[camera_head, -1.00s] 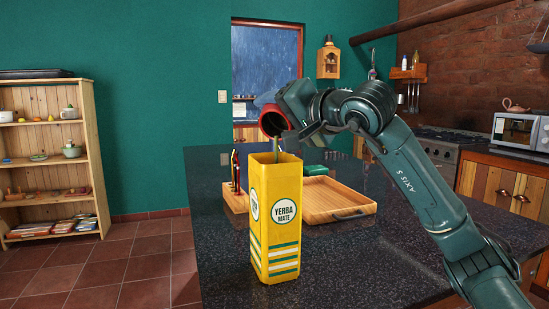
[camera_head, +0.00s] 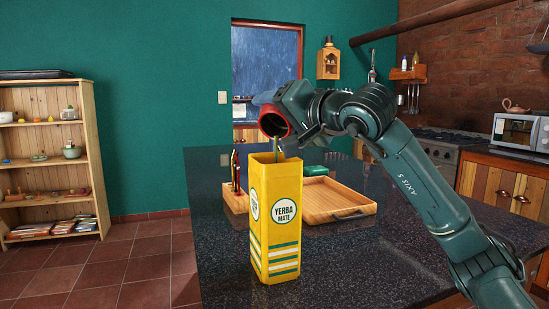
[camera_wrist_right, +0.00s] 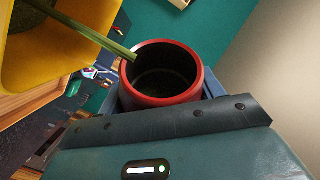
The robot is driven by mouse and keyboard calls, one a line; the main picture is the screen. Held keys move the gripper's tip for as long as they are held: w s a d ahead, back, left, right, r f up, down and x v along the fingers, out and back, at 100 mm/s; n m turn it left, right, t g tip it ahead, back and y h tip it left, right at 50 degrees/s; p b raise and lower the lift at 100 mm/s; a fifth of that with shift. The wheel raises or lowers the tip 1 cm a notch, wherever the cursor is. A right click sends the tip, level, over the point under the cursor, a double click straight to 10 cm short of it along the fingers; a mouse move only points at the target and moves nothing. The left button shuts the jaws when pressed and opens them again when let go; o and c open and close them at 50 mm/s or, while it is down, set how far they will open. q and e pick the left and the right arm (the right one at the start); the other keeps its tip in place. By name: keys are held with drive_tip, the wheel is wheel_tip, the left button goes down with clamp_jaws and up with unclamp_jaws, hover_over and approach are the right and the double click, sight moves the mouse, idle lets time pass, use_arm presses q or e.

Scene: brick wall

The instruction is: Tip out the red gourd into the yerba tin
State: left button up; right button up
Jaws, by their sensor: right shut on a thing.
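The red gourd (camera_head: 270,110) is held tilted in the air above the yellow yerba tin (camera_head: 283,215), its dark mouth facing down towards the tin's open top. My right gripper (camera_head: 288,104) is shut on the gourd. A thin green stream (camera_head: 276,148) runs from the gourd's mouth into the tin. In the right wrist view the gourd's red rim (camera_wrist_right: 163,101) surrounds a dark inside with some green low down, and the green stream (camera_wrist_right: 95,36) reaches over the wall of the tin (camera_wrist_right: 75,55). The tin stands upright on the counter. My left gripper is not in view.
A wooden tray (camera_head: 335,203) with a dark handle lies behind the tin to the right. A small wooden stand (camera_head: 236,200) with upright items is behind it to the left. The dark counter (camera_head: 350,270) is clear in front and to the right.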

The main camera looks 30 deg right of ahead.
drive_tip(key=shift+s+r+n, duration=0.1)
drive_tip(key=shift+n, duration=0.2)
drive_tip(key=shift+s+a+r+n+t+b, duration=0.15)
drive_tip(key=shift+a+n+t+b, duration=0.15)
drive_tip(key=shift+n+t, duration=0.25)
idle(0.9)
drive_tip(key=shift+s+a+r+n+t+b, duration=0.15)
drive_tip(key=shift+a+n+t+b, duration=0.15)
drive_tip(key=shift+n, duration=0.35)
idle(0.5)
drive_tip(key=shift+d, duration=0.1)
